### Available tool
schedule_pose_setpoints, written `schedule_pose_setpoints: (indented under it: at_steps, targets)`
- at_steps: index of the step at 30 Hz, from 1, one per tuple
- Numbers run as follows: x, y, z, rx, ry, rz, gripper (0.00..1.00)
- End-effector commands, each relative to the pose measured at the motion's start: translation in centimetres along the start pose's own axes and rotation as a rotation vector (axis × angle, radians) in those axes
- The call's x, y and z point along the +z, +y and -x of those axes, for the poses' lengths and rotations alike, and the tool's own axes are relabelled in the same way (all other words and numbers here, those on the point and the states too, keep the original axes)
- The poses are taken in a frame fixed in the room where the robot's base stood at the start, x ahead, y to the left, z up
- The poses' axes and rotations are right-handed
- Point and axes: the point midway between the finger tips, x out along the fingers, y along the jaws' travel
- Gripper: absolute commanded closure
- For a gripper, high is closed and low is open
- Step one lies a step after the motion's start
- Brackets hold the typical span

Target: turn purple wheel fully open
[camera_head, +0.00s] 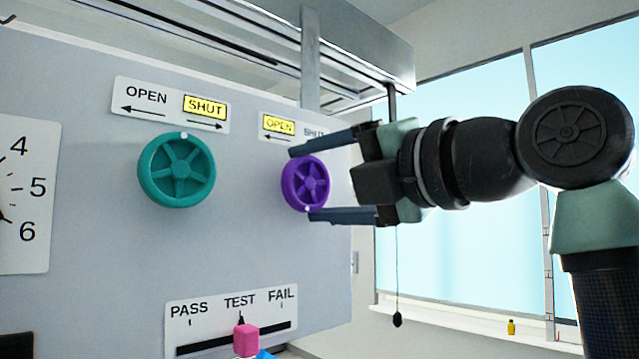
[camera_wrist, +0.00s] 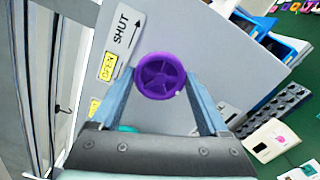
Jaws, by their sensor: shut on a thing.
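The purple wheel (camera_head: 304,180) is mounted on the grey panel, right of the teal wheel. My gripper (camera_head: 299,184) reaches in from the right, with one finger above the wheel and one below, shut on its rim. The wheel's white dot is at the bottom, by the lower finger. Its label (camera_head: 277,125) has OPEN highlighted yellow; SHUT is plain and partly hidden by the upper finger. In the wrist view the purple wheel (camera_wrist: 160,76) lies between the two fingertips of my gripper (camera_wrist: 159,80), its dot at lower right.
The teal wheel (camera_head: 177,171) is at left, its SHUT label yellow and white dot at top. Below is a PASS/TEST/FAIL slider with a pink knob (camera_head: 246,340) near TEST. A numbered dial (camera_head: 25,190) is at far left. Windows are behind my arm.

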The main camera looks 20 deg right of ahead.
Motion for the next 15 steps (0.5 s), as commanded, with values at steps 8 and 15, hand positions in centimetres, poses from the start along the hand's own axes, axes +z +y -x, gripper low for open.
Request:
schedule_pose_setpoints:
  at_steps: [8,15]
  targets:
    - [-0.02,-0.06,-0.01,-0.001,0.001,0.147,0.77]
    - [-0.03,-0.05,-0.01,-0.001,0.002,0.203,0.77]
